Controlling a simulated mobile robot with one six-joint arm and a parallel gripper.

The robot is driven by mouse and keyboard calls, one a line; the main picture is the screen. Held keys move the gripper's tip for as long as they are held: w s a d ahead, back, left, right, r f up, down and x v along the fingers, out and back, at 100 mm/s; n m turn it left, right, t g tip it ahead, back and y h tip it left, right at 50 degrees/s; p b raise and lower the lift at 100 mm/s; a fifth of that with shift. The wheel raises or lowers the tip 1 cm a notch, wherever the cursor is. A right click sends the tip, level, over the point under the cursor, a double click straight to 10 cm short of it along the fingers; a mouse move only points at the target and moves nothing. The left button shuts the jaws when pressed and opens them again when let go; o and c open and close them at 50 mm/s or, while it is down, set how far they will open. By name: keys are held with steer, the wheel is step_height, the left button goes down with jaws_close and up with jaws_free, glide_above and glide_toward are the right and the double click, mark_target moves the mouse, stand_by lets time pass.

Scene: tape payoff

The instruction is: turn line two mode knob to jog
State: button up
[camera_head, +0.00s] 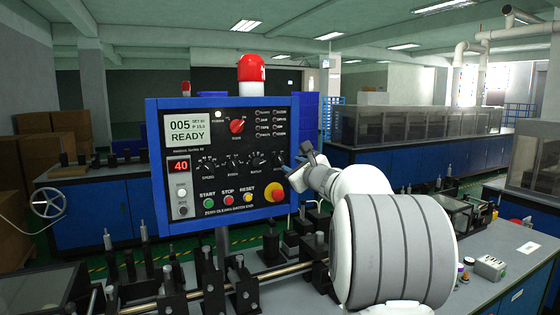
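A blue-framed control panel (155,150) with a black face stands in front of me. A red knob (237,126) sits at its upper middle, and its small labels are too small to read. A row of black knobs (232,163) is below it. I cannot tell from the lettering which knob is the line two mode knob. My gripper (291,169) is at the panel's right edge, beside the rightmost black knob and to the right of and below the red knob. Its fingers are small and seen from behind, so their opening is unclear.
The panel also has a display (187,128) reading READY, green, red and yellow buttons (228,200), and a large red button (275,196). A red beacon (251,69) tops it. Black fixtures and a metal rod (270,273) lie below. A grey bench (500,250) is at right.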

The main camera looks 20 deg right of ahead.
mark_target(280, 160)
steer(key=w+p, duration=0.2)
steer(key=w, duration=0.5)
steer(key=shift+w+a, duration=0.1)
steer(key=shift+a, duration=0.1)
jaws_close()
